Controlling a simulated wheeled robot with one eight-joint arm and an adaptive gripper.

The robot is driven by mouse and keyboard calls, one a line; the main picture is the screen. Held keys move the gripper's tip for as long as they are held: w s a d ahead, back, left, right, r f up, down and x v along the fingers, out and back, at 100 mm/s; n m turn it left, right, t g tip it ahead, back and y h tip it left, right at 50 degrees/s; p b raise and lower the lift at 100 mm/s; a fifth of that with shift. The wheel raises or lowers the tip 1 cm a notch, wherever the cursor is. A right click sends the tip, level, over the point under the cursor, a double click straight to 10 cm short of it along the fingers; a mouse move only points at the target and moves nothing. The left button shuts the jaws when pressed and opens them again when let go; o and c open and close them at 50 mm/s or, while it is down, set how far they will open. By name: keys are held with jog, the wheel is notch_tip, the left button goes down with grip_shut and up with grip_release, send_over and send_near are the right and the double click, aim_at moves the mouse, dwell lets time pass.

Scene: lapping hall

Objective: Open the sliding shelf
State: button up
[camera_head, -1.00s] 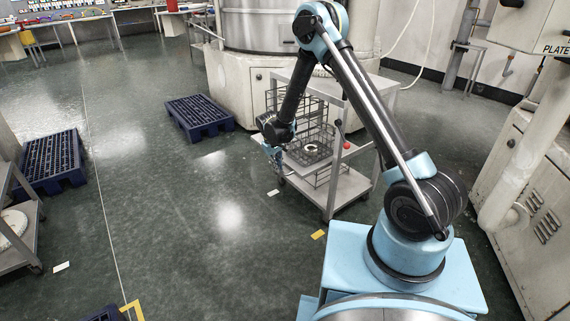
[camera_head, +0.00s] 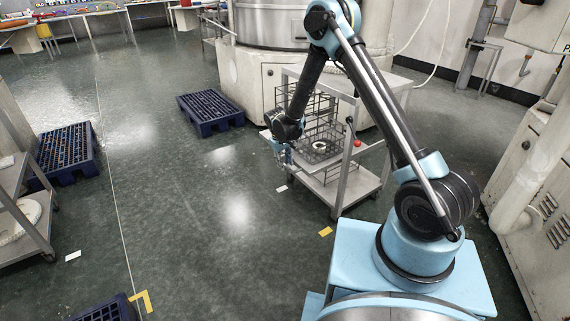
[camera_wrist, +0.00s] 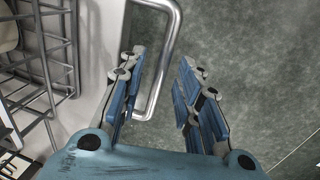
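The sliding shelf (camera_head: 318,166) is a pale plate at mid height in a grey metal cart, with wire baskets and a ring-shaped part on it. Its bent metal handle (camera_wrist: 165,68) shows in the wrist view, joined to a pale panel (camera_wrist: 103,40) at the left. My gripper (camera_head: 281,152) is at the shelf's left end in the head view. In the wrist view my gripper (camera_wrist: 160,90) is open, with its blue-padded fingers on either side of the handle bar. The bar is nearer the left finger; I cannot tell whether they touch. How far out the shelf is, I cannot tell.
The cart's lower shelf (camera_head: 345,187) is bare. A large round machine (camera_head: 265,75) stands behind the cart. Blue pallets (camera_head: 210,113) lie on the floor to the left, and another cart (camera_head: 28,235) stands at the far left. The floor left of my gripper is clear.

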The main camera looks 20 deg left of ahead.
notch_tip(320, 180, up, 12)
jog(key=s+a, duration=0.1)
jog(key=shift+s+a+f, duration=0.2)
jog(key=shift+s+a, duration=0.05)
jog(key=shift+s, duration=0.05)
dwell(0.4)
jog(key=s+d+r+m, duration=0.25)
jog(key=d+r, duration=0.75)
jog(key=d, duration=0.5)
jog(key=s+d+r+m, duration=0.2)
jog(key=s+d+r, duration=0.1)
jog(key=d+r, duration=1)
jog(key=s+d+m+y, duration=0.1)
jog(key=s+d+m, duration=0.1)
jog(key=s+d, duration=1.15)
jog(key=s+d+f+m, duration=0.3)
jog(key=s+d+f, duration=0.3)
jog(key=s, duration=0.5)
jog(key=shift+s+d+f+t, duration=0.3)
jog(key=shift+d+f, duration=0.05)
jog(key=shift+d, duration=0.7)
